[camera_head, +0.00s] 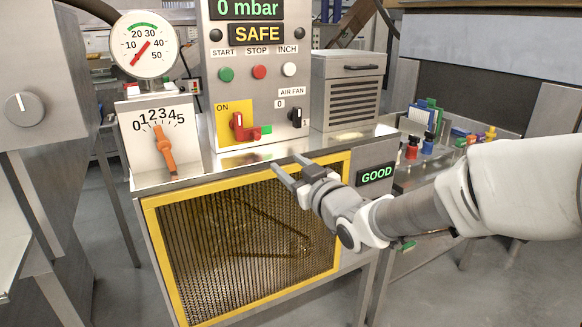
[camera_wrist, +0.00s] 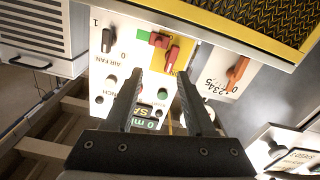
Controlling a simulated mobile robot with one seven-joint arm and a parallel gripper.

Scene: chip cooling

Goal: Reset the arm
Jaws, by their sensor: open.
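My gripper (camera_head: 287,164) is open and empty in front of the machine's yellow-framed mesh guard (camera_head: 240,240), near the guard's top edge. Its two fingers point up and left toward the control panel. In the wrist view my gripper (camera_wrist: 156,75) shows two separate fingers with nothing between them. That view shows the panel upside down, with a red handle (camera_wrist: 171,54) beyond the fingers. My arm reaches in from the right in the head view. I cannot tell whether the fingers touch the counter edge.
The red lever (camera_head: 239,127) sits on a yellow ON plate, beside a black AIR FAN switch (camera_head: 296,117). An orange pointer (camera_head: 164,148) stands on the 0–5 dial. The displays read 0 mbar, SAFE and GOOD. A vented box (camera_head: 346,90) stands at the back right.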

